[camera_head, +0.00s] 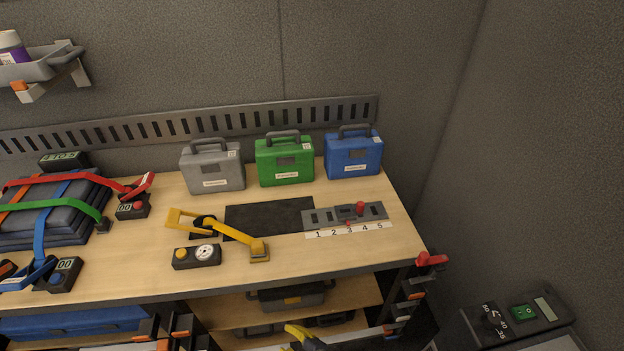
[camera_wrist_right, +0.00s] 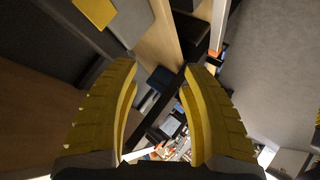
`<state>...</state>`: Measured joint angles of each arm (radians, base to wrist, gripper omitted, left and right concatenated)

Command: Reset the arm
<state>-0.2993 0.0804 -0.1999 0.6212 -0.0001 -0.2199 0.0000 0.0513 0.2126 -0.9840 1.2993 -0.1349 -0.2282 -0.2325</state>
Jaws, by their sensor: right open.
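My right gripper (camera_head: 304,338) shows at the bottom edge of the head view, below and in front of the workbench. Its yellow fingers also fill the right wrist view (camera_wrist_right: 160,72), spread apart with nothing between them. The gripper is open and empty, and it touches nothing that I can see. Most of the right arm is out of the picture. My left gripper is not in view.
The wooden workbench (camera_head: 130,282) holds grey (camera_head: 212,168), green (camera_head: 285,162) and blue (camera_head: 352,155) cases, a yellow lever device (camera_head: 232,233) and a numbered slot plate (camera_head: 325,217). Colored straps cross a dark stack (camera_head: 55,225). Hooks (camera_head: 430,260) jut from the bench's right end.

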